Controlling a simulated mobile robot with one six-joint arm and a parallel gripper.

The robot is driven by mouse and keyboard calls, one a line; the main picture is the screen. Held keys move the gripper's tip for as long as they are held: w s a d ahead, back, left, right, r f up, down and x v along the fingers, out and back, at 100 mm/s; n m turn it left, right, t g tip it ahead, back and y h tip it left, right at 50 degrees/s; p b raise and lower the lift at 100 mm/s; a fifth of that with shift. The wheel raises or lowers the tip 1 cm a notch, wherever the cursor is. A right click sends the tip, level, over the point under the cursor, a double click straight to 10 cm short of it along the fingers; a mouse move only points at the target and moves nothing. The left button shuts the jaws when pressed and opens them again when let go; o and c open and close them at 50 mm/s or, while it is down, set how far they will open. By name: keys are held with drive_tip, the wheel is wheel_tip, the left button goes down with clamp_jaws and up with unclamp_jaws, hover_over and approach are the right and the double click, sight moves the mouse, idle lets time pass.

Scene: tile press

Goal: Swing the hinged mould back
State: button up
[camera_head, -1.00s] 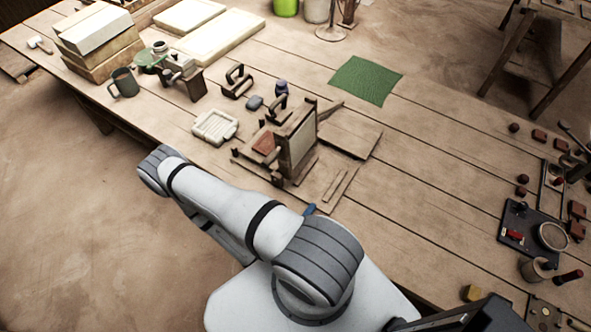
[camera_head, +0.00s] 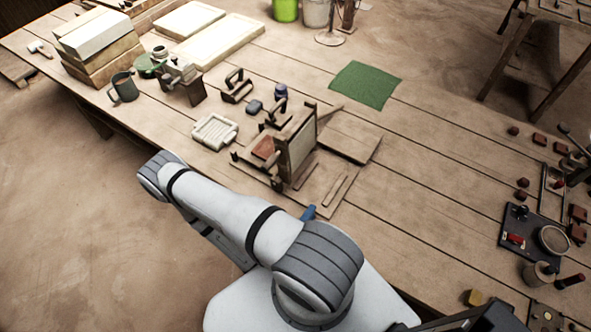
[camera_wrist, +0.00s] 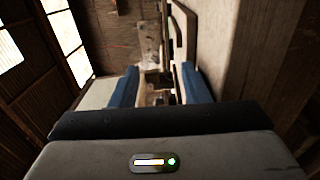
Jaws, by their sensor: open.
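The tile press (camera_head: 283,150) stands on the bench in the head view. Its hinged mould (camera_head: 301,146), a pale panel in a wooden frame, stands about upright. A reddish slab (camera_head: 264,147) lies in the press to its left. In the head view only a blue fingertip (camera_head: 308,212) of my gripper shows, below and apart from the mould; my arm hides the rest. In the wrist view my gripper (camera_wrist: 159,88) is open, with nothing held between its blue fingers. A large pale surface (camera_wrist: 222,40), probably the mould, rises close beside the right finger; contact cannot be told.
A pale ribbed tray (camera_head: 214,132) lies left of the press. A handled wooden tool (camera_head: 237,86) and a small dark jar (camera_head: 281,91) stand behind it. A green mat (camera_head: 366,85) lies at the back right. The bench between press and right-hand tools is largely clear.

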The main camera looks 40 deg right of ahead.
drive_tip(key=shift+v, duration=0.85)
drive_tip(key=v, duration=0.6)
drive_tip(key=shift+a+r, duration=0.1)
drive_tip(key=shift+a, duration=0.05)
